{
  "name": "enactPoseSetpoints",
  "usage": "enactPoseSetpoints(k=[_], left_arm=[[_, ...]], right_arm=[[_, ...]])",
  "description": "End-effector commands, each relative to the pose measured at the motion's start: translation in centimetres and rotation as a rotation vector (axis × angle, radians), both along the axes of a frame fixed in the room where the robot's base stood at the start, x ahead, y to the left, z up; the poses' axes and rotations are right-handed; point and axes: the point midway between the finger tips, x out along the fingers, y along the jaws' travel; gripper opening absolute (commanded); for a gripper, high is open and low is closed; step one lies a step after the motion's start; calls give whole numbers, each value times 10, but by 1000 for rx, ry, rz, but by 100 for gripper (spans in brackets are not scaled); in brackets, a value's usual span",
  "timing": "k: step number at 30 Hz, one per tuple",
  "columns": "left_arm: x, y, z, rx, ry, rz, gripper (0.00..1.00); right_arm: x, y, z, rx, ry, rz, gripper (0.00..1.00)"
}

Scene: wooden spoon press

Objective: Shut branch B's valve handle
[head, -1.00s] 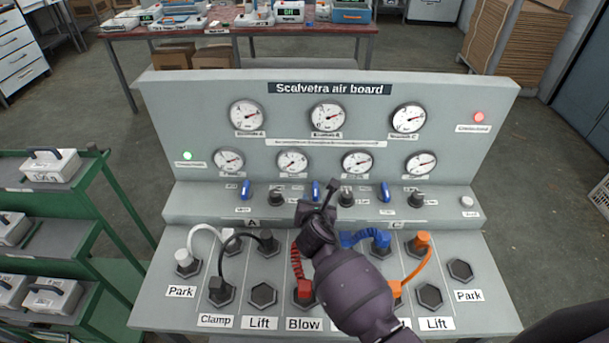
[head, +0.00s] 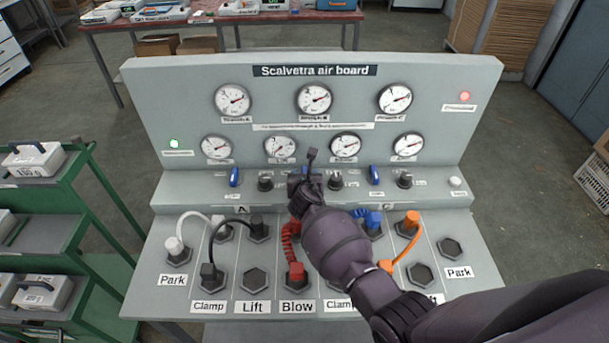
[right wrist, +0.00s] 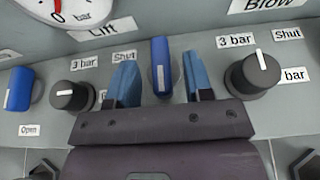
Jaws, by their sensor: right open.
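Branch B's valve handle (right wrist: 160,68) is a blue lever with a white stripe, standing nearly upright in the right wrist view. My right gripper (right wrist: 162,82) is open, with one blue finger on each side of the handle and visible gaps between. In the head view my right gripper (head: 303,186) is over the middle of the valve row and hides this handle. A "Shut" label (right wrist: 124,55) is at the handle's upper left. Any label below it is covered by the gripper. My left gripper is not in view.
Branch A's blue handle (head: 234,177) and branch C's blue handle (head: 375,175) stand on either side. Black knobs (right wrist: 255,80) (right wrist: 70,95) flank the middle handle closely. Hoses, including a red hose (head: 290,238), rise from the lower panel below my arm.

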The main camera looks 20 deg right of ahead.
Motion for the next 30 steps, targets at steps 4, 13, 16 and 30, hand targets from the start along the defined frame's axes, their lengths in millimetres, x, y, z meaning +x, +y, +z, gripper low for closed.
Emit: enactPoseSetpoints(k=[4,13,16,30], left_arm=[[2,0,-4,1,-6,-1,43],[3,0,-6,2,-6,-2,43],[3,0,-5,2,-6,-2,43],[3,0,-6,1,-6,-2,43]], right_arm=[[14,-4,-7,-1,-1,-1,47],[22,-6,-9,0,-1,1,47],[21,-6,-9,0,-1,1,47],[21,-6,-9,0,1,-1,0]])
